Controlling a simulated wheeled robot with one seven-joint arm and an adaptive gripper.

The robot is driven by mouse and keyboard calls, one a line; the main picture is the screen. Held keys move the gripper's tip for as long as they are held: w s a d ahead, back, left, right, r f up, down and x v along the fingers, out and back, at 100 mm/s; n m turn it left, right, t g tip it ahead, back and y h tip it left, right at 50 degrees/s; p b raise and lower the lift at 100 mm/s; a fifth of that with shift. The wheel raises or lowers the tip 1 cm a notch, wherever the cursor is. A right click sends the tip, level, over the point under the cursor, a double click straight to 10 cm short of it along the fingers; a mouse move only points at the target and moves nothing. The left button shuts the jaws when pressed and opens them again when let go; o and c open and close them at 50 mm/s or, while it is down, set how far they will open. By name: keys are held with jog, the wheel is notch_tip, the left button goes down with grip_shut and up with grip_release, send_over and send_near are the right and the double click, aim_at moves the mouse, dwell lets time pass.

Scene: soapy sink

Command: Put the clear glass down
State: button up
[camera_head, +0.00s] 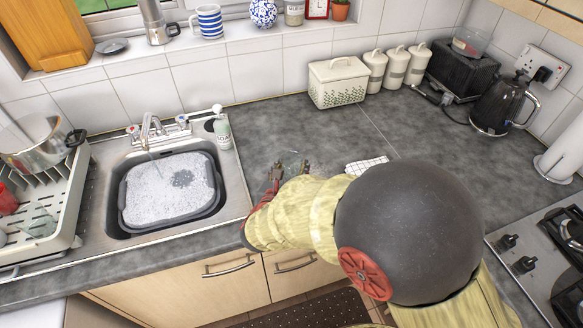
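My gripper (290,169) is over the grey worktop, just right of the sink, with its two fingertips pointing towards the back wall and a gap between them. Faint see-through edges of the clear glass (314,167) show around the fingertips. Its outline is too weak to tell whether it is upright or tilted, whether it touches the worktop, or whether the fingers press on it. My own arm hides the worktop nearer the front.
The sink holds a grey basin (127,200) of suds. A soap bottle (222,128) stands behind it, and a dish rack (62,215) is at left. A checked cloth (366,164) lies right of my gripper. Canisters, toaster and kettle (503,104) line the back. The middle worktop is clear.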

jog(key=o, duration=0.4)
jog(key=shift+c, duration=0.2)
jog(key=shift+r, duration=0.1)
jog(key=shift+s+r, duration=0.15)
jog(key=p+v, duration=0.3)
jog(key=v, duration=0.8)
jog(key=shift+s, duration=0.4)
jog(key=s+d+r+m+g+h, duration=0.1)
jog(key=s+d+r+m+g, duration=0.15)
jog(key=d+m, duration=0.4)
jog(key=s+d+r+m+g, duration=0.1)
jog(key=s+d+m+g, duration=0.3)
jog(key=d+m, duration=0.3)
jog(key=s+d+r+m+g+h, duration=0.1)
jog(key=s+d+r+m+g, duration=0.15)
jog(key=d+m, duration=0.4)
jog(key=s+r+m+y, duration=0.6)
jog(key=s+r+m, duration=0.1)
jog(key=m, duration=0.5)
jog(key=shift+s+r+m+t+y, duration=0.2)
jog(key=shift+s+m+t+y, duration=0.1)
jog(key=shift+s+m+t, duration=0.1)
